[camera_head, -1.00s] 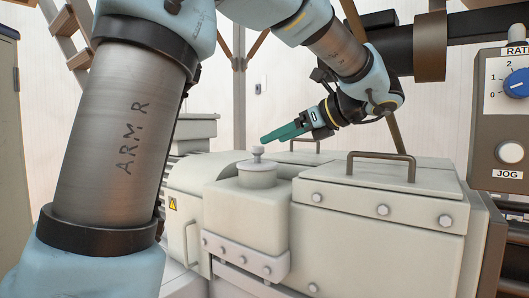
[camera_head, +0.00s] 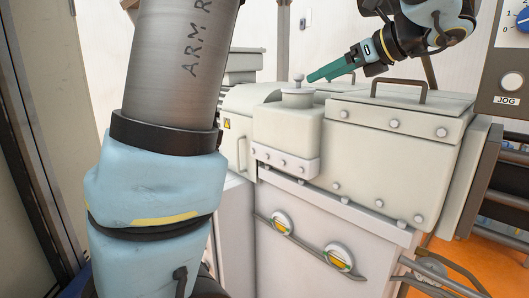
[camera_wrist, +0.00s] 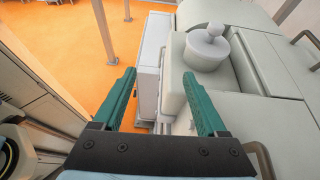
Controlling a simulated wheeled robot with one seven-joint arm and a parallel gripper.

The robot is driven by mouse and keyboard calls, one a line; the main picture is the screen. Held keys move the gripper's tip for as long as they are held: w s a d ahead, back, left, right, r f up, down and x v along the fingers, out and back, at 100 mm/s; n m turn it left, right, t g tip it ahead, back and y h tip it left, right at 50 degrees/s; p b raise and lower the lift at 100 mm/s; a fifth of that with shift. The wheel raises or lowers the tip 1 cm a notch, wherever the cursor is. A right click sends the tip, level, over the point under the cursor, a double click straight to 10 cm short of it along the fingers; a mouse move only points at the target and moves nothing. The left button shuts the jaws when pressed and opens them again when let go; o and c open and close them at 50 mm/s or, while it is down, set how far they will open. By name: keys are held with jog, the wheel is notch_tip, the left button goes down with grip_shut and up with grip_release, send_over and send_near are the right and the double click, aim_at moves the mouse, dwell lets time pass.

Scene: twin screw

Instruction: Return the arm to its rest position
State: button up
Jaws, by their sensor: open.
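My gripper (camera_head: 333,70) shows in the head view at the upper right of the middle, with its green fingers pointing left, above the machine and close to the knobbed lid in the picture. In the wrist view my gripper (camera_wrist: 160,98) has its two green fingers spread apart with nothing between them. My arm (camera_head: 160,150) fills the left of the head view. The white knobbed lid (camera_head: 298,92) sits on the machine's square block. It also shows in the wrist view (camera_wrist: 207,50), just beyond the right finger; I cannot tell the exact gap.
The pale machine (camera_head: 390,165) fills the middle, with a dark handle (camera_head: 398,82) on its cover. Two yellow-marked knobs (camera_head: 282,223) are on its front. A control panel (camera_head: 510,75) stands at the right edge. Orange floor (camera_wrist: 60,60) is open at the wrist view's left.

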jog(key=s+a+f+n+g+h, duration=0.2)
jog(key=s+a+f+n+h, duration=0.1)
jog(key=a+f+n, duration=0.3)
jog(key=s+a+f+n+g+h, duration=0.3)
jog(key=a+f+n, duration=0.4)
jog(key=f+n, duration=0.4)
jog(key=s+a+f+n+g+h, duration=0.2)
jog(key=a+f+n, duration=0.5)
jog(key=f, duration=0.6)
jog(key=shift+s+a+n+g+h, duration=0.2)
jog(key=shift+s+n+g+h, duration=0.3)
jog(key=shift+n, duration=0.5)
jog(key=shift+f, duration=0.1)
